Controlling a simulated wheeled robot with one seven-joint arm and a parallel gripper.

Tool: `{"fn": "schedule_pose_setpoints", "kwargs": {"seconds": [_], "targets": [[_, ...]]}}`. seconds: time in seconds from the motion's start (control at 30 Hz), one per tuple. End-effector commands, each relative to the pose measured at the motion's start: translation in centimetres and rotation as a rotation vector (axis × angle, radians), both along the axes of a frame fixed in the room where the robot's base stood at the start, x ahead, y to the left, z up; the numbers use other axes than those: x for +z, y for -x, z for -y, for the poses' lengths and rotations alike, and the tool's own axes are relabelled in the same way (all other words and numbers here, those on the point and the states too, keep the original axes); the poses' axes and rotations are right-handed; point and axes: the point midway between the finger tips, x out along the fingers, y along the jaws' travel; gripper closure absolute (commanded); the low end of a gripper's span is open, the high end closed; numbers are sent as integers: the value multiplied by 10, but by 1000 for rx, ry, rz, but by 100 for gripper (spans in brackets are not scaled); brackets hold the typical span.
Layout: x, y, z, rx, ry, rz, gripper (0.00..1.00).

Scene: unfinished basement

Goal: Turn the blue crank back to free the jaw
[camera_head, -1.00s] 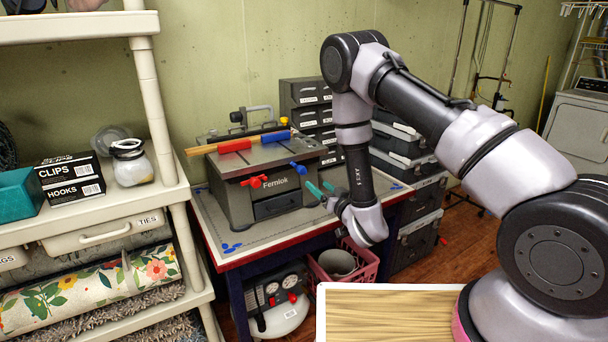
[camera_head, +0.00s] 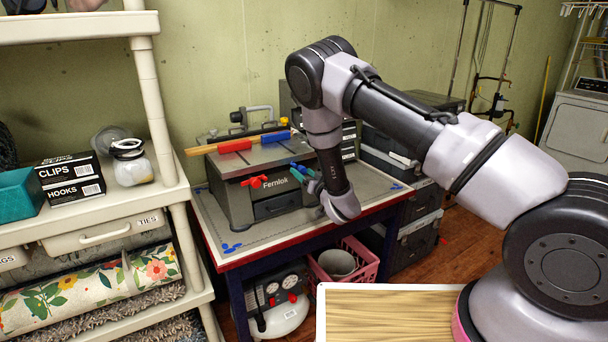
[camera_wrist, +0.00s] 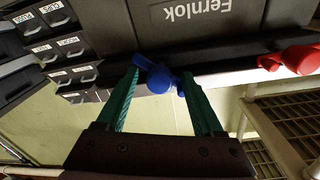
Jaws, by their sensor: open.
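The grey Fernlok bench vise (camera_head: 240,197) stands on the workbench. On its top are a red jaw block (camera_head: 235,146) and a blue jaw block (camera_head: 276,136), with a wooden strip (camera_head: 200,150) along them. A red crank (camera_head: 254,181) and the blue crank (camera_head: 303,168) stick out of its front. My gripper (camera_head: 301,173) is at the blue crank. In the wrist view, which is upside down, my green fingers (camera_wrist: 163,92) are open, with the blue crank (camera_wrist: 159,79) between their tips. I cannot tell whether either finger touches it.
The workbench (camera_head: 212,228) has a red edge and blue bits at its front left. Drawer units and black cases (camera_head: 415,235) stand behind and right of my arm. A cream shelf (camera_head: 100,205) is close at left. A pink crate (camera_head: 361,260) sits beneath the bench.

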Motion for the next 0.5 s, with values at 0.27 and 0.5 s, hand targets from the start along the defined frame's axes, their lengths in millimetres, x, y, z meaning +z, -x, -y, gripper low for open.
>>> {"fn": "schedule_pose_setpoints", "kwargs": {"seconds": [0.27, 0.5], "targets": [[0, 0, 0, 0, 0, 0, 81], [0, 0, 0, 0, 3, 2, 100]]}}
